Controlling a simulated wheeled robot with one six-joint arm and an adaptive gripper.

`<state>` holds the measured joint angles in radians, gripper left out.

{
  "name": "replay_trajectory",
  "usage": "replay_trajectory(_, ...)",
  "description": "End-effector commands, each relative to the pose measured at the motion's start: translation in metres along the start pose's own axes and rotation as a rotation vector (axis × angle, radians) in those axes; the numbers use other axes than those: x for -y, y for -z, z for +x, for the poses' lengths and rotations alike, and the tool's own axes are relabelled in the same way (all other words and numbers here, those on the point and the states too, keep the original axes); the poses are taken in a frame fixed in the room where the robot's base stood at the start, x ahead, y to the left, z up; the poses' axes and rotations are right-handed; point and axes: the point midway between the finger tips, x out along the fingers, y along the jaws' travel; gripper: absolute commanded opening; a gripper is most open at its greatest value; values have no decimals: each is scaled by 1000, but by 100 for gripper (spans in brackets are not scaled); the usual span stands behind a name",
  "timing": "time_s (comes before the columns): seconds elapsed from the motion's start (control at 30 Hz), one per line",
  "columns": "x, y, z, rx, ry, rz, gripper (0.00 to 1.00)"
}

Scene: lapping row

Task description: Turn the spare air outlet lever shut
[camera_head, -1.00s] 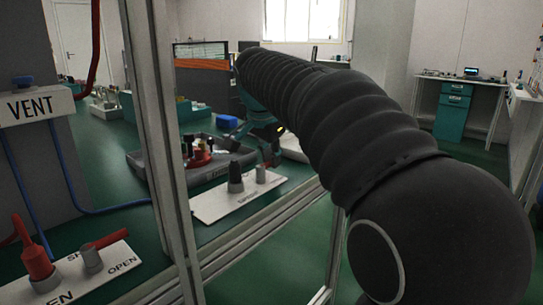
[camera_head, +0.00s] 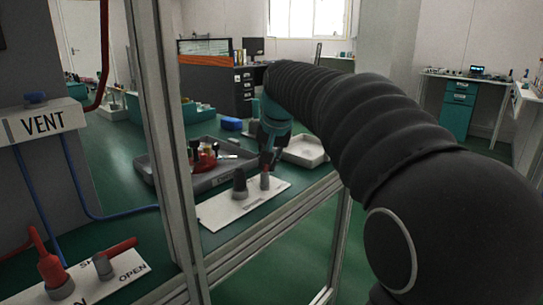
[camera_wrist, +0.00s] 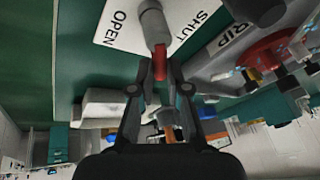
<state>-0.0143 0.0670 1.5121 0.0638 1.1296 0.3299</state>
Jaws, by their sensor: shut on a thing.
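The spare air outlet lever is a red handle (camera_wrist: 160,64) on a grey hub (camera_wrist: 153,25) in the wrist view. It points from the hub towards me, between the words OPEN on the left and SHUT on the right of its white plate (camera_wrist: 133,44). My gripper (camera_wrist: 160,84) is shut on the red handle near its outer end. In the head view the plate (camera_head: 222,208) lies on the green bench, and my gripper (camera_head: 268,160) is down at the grey hub (camera_head: 264,181) on its right part. The handle is hidden there.
A dark conical knob (camera_head: 240,186) stands beside the hub. A grey drip tray (camera_head: 215,182) lies behind, with a white tray (camera_head: 305,151) to the right. A metal frame post (camera_head: 165,150) stands left. Another red lever (camera_head: 122,246) and a VENT box (camera_head: 42,124) are farther left.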

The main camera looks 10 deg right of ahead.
Motion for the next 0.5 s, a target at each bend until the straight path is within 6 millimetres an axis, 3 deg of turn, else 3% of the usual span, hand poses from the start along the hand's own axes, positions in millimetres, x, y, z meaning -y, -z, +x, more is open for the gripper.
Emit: replay_trajectory(0.5,15,-2,1,98,184,-442,0)
